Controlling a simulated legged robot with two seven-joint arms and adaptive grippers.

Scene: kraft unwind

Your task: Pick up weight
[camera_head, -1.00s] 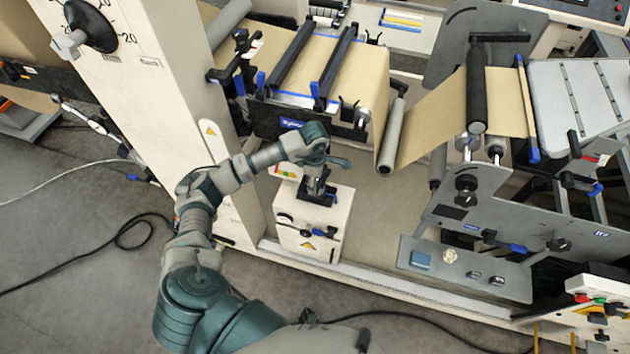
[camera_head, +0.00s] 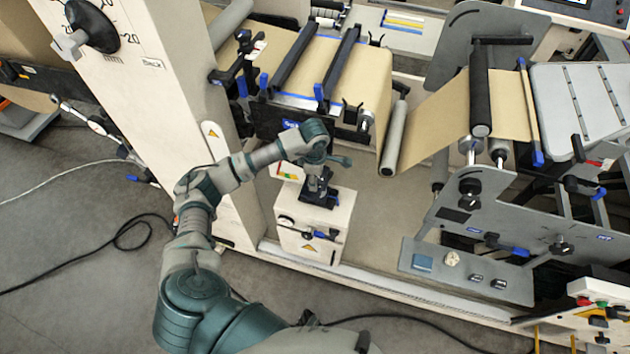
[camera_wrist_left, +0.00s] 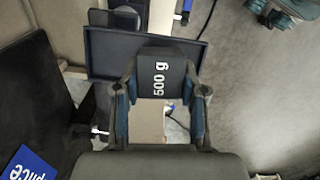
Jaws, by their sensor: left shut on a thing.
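The weight (camera_wrist_left: 160,78) is a dark block marked "500 g". In the left wrist view it sits between the two fingers of my left gripper (camera_wrist_left: 161,108), which is shut on it. A dark tray (camera_wrist_left: 108,52) with a raised rim shows just behind the weight. In the head view my left gripper (camera_head: 317,183) points down over the dark tray (camera_head: 322,199) on top of a small white cabinet; the weight is too small and covered to make out there. I cannot tell whether the weight touches the tray.
The white cabinet (camera_head: 312,232) stands on the machine's base. A tall white column (camera_head: 150,90) is close to the left of my arm. Brown paper web (camera_head: 360,85) and a grey roller (camera_head: 394,140) lie behind and right. A control plate (camera_head: 465,268) is further right.

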